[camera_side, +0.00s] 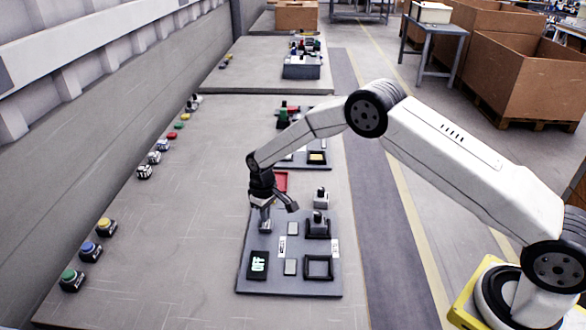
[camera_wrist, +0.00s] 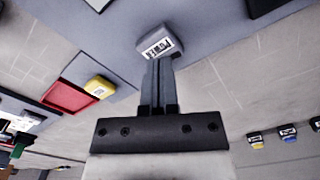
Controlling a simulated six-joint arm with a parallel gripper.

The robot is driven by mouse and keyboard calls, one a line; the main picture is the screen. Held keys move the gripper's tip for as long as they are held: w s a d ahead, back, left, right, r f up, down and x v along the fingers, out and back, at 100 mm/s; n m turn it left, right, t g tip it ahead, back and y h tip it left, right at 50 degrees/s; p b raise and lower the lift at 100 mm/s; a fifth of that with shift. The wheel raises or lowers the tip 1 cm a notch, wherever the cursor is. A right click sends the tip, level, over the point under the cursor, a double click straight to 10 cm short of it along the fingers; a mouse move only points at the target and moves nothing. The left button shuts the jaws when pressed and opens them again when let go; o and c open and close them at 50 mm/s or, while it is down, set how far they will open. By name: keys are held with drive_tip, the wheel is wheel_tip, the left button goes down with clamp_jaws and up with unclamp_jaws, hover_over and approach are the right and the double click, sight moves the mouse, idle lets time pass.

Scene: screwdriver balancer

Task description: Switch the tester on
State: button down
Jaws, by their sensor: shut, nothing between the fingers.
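The tester is a dark grey panel (camera_side: 310,286) at the front of the table in the side view. Its black display (camera_side: 258,264) reads OFF in light letters. My gripper (camera_side: 265,222) points down over the panel's far-left corner, beyond the display. In the wrist view my gripper (camera_wrist: 158,64) is shut, its fingers together with nothing between them. The fingertips are at a grey block with a white, black-marked label (camera_wrist: 158,44). Whether they touch it I cannot tell. The fingers partly hide the block.
Coloured buttons (camera_side: 90,251) line the left; the table between is clear.

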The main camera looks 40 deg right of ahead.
drive_tip(key=shift+f, duration=0.9)
idle(0.9)
drive_tip(key=shift+r, duration=0.1)
idle(0.3)
drive_tip(key=shift+r, duration=3.4)
wheel_tip(320, 180, up, 6)
hover_over(266, 224)
drive_tip(key=shift+d+r, duration=0.1)
